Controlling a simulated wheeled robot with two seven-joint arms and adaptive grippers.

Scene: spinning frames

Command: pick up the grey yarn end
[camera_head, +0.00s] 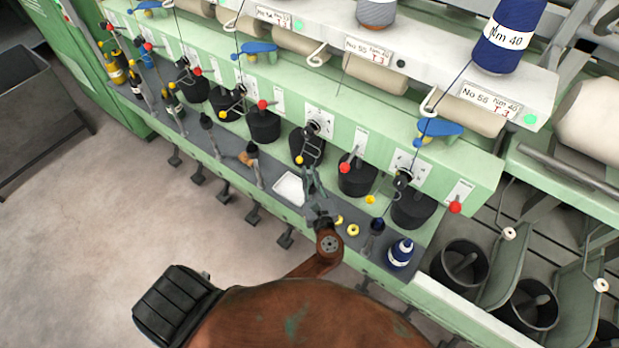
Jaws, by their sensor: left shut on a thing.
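My left gripper (312,185) is over the machine's grey shelf in the middle of the view, below a black roller (306,150). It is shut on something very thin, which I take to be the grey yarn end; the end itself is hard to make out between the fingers. The grey yarn cone (376,12) stands on the top ledge at the upper edge of the view. A faint thread (345,72) hangs below it, and its lower course cannot be followed. My right gripper is not in view.
A blue yarn cone (511,35) stands on the top ledge to the right. On the shelf are a white tray (289,188), yellow rings (352,230) and a blue bobbin (401,252). Black rollers and red-knobbed levers line the machine. Open floor (100,220) lies at left.

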